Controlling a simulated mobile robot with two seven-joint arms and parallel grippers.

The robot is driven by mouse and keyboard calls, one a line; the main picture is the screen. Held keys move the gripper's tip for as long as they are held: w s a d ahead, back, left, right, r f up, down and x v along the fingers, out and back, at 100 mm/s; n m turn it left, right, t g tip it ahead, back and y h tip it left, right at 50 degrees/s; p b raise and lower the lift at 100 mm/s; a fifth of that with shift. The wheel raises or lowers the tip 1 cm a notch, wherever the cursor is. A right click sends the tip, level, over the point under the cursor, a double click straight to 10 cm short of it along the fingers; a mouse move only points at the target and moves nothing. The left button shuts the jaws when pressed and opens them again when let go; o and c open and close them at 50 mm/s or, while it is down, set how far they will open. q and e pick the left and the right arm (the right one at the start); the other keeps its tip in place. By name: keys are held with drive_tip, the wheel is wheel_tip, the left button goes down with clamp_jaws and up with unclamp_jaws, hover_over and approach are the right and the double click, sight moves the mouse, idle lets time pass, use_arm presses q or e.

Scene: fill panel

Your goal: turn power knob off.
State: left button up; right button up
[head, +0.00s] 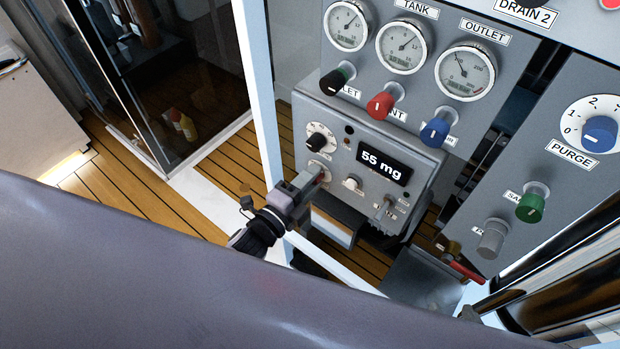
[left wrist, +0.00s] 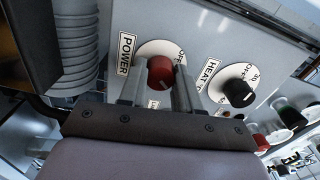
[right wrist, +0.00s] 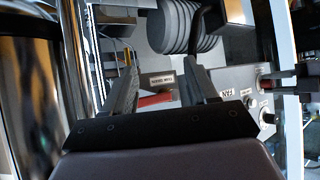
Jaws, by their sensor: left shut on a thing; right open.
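The red power knob (left wrist: 161,71) sits on a round white dial plate (left wrist: 150,49) beside the POWER label, with OFF printed at the plate's upper right. My left gripper (left wrist: 160,80) is shut on the knob, one finger on each side. In the head view my left gripper (head: 318,180) reaches the lower left of the grey control box and largely hides the knob. My right gripper (right wrist: 162,82) is open, with a red handle (right wrist: 155,99) showing between and beyond its fingers; I cannot tell whether they touch.
The black heater knob (left wrist: 238,91) is close beside the power dial. The box has a "55 mg" display (head: 384,166) and a small switch (head: 352,184). Gauges and coloured knobs sit above. A white frame post (head: 258,90) stands just left of my left gripper.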

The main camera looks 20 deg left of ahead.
use_arm(q)
drive_tip(key=n+p, duration=0.3)
drive_tip(key=n, duration=1.3)
drive_tip(key=shift+n, duration=0.5)
drive_tip(key=o, duration=1.1)
drive_tip(key=shift+c, duration=0.2)
drive_tip(key=v, duration=0.7)
drive_tip(key=shift+p, duration=0.45)
drive_tip(key=shift+s, duration=0.1)
